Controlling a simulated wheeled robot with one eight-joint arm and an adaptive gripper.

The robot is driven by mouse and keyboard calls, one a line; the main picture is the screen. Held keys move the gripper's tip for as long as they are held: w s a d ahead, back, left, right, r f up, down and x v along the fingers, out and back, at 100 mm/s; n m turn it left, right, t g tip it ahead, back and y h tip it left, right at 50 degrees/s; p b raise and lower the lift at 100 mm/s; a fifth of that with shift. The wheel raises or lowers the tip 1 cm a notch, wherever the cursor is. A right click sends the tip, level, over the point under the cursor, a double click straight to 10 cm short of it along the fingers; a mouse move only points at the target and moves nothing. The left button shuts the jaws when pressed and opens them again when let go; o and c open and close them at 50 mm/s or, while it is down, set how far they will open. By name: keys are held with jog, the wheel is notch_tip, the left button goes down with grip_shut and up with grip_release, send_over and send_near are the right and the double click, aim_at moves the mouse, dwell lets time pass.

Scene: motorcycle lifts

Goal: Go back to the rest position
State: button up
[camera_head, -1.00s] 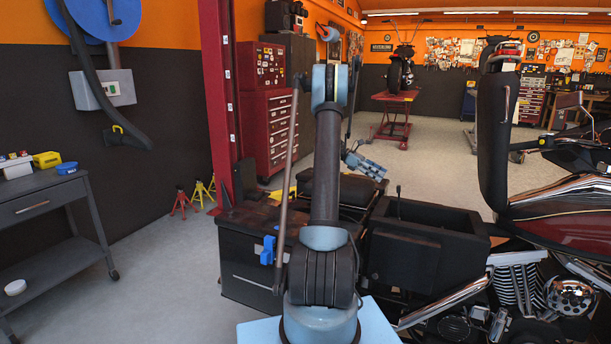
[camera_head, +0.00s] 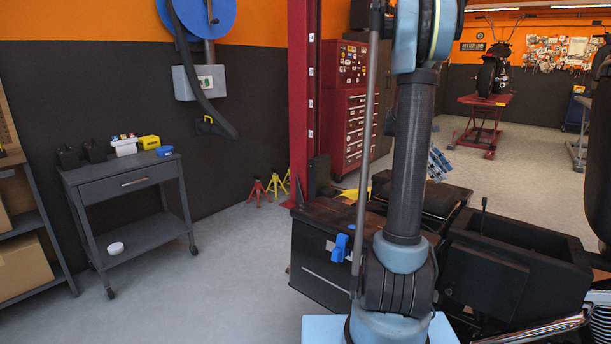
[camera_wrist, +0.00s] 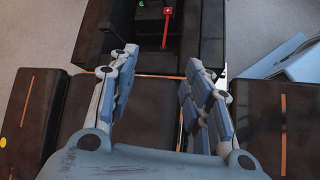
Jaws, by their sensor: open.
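My gripper (camera_head: 438,164) shows partly behind my raised arm in the head view, above a black padded top. In the wrist view its two grey-blue fingers (camera_wrist: 160,85) stand wide apart with nothing between them. Below them are dark brown-black box-like surfaces with orange stripes (camera_wrist: 150,120). An open black compartment (camera_wrist: 212,40) lies at the top of the wrist view, with a red part (camera_wrist: 166,28) and a small green spot inside.
A black open box (camera_head: 516,246) stands right of my arm, close to a motorcycle. A black case with a blue latch (camera_head: 340,247) is to the left. A grey cart (camera_head: 128,187) stands by the wall. A red post (camera_head: 302,100) rises behind. Floor at left is clear.

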jog(key=s+a+f+m+t+y, duration=0.1)
jog(key=s+a+f+m+y, duration=0.1)
jog(key=s+a, duration=0.5)
jog(key=s+a+f+m+t+y, duration=0.2)
jog(key=s+a, duration=0.6)
jog(key=s+a+f+m+t+y, duration=0.1)
jog(key=s+a+f+t, duration=0.1)
jog(key=s+a, duration=0.6)
jog(key=shift+a+f+m+y, duration=0.2)
jog(key=shift+f+m+y, duration=0.2)
jog(key=shift+f, duration=0.05)
jog(key=s+a+f+m+t+y, duration=0.1)
jog(key=s+a+f+m+y, duration=0.1)
jog(key=s+a+f, duration=0.4)
